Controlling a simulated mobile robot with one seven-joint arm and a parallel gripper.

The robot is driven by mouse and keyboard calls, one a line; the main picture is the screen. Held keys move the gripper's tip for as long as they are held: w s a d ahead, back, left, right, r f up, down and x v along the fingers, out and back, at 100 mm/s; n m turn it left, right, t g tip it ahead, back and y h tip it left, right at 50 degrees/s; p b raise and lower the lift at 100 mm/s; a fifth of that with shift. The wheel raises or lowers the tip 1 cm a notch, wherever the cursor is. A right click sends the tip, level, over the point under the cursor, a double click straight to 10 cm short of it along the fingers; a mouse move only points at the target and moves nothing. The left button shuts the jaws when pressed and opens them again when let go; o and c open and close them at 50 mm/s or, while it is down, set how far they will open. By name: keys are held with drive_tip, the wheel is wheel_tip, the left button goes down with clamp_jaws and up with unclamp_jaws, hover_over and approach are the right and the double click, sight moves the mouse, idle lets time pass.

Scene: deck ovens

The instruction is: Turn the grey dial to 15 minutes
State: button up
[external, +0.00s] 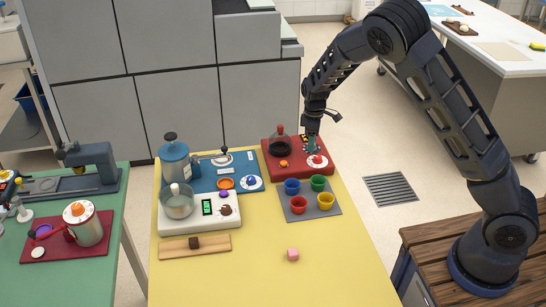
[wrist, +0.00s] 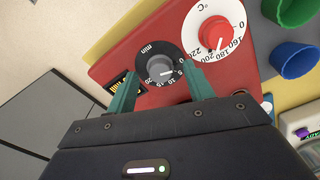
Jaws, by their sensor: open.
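The grey dial (wrist: 158,68) sits on a round black scale marked "min" on a red panel (wrist: 118,62). Its small white mark points right in the wrist view, towards the low numbers; the exact reading is too small to tell. The 15 lies at the scale's lower edge there. My gripper (wrist: 160,73) is open, with one green finger on each side of the dial. I cannot tell whether either finger touches it. In the external view my gripper (external: 311,146) is over the red unit (external: 272,160) and hides the grey dial.
A red knob (wrist: 214,32) on a white °C scale is close beside the right finger. Blue (external: 292,187) and green (external: 318,183) cups stand on a grey mat in front of the unit. A glass-domed item (external: 280,145) stands on the unit's left. The yellow table's front is mostly clear.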

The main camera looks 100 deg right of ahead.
drive_tip(key=shift+f, duration=0.3)
drive_tip(key=shift+c, duration=0.4)
drive_tip(key=c, duration=0.9)
